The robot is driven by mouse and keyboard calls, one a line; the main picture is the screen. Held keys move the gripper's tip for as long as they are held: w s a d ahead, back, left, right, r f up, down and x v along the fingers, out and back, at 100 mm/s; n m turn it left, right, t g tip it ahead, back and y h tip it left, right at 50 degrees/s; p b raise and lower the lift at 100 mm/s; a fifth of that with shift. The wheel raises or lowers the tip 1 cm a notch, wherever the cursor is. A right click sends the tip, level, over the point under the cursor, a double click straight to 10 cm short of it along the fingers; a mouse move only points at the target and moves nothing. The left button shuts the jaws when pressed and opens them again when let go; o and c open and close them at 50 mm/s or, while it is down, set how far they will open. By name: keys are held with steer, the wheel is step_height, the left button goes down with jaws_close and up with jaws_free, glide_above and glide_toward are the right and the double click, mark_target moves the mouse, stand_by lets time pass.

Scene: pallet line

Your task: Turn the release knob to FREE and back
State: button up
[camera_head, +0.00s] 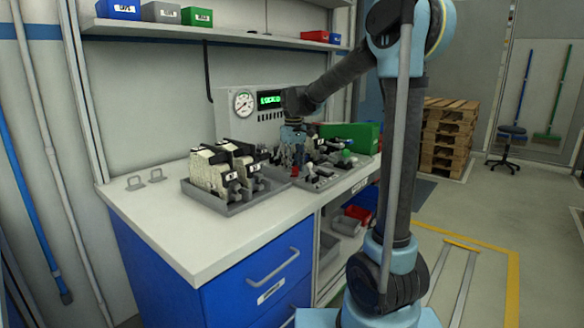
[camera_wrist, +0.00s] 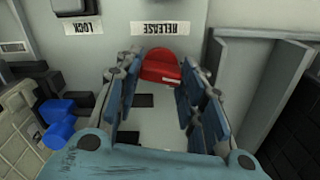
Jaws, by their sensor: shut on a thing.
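The red release knob (camera_wrist: 161,66) shows in the wrist view, under a plate reading RELEASE (camera_wrist: 163,28), which is upside down there. My gripper (camera_wrist: 163,72) has its two blue-padded fingers on either side of the knob and is shut on it. In the head view my gripper (camera_head: 294,150) points down over the fixture plate (camera_head: 325,181) on the bench, and I cannot make out the knob clearly beneath it. A LOCK plate (camera_wrist: 84,27) lies to the left of the RELEASE plate, with a dark knob (camera_wrist: 76,6) above it.
A grey tray (camera_head: 222,206) with clamp-like parts stands left of the fixture. Behind are a gauge (camera_head: 243,102) and a green-lit display (camera_head: 269,98). A green box (camera_head: 352,136) stands at the right. The bench top (camera_head: 150,205) is clear at front left except for two small handles.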

steer(key=shift+d+n, duration=0.1)
steer(key=shift+n, duration=1.2)
steer(key=o, duration=1)
steer(key=shift+o, duration=0.2)
steer(key=shift+r, duration=0.1)
steer(key=shift+r, duration=0.25)
step_height(320, 180, up, 11)
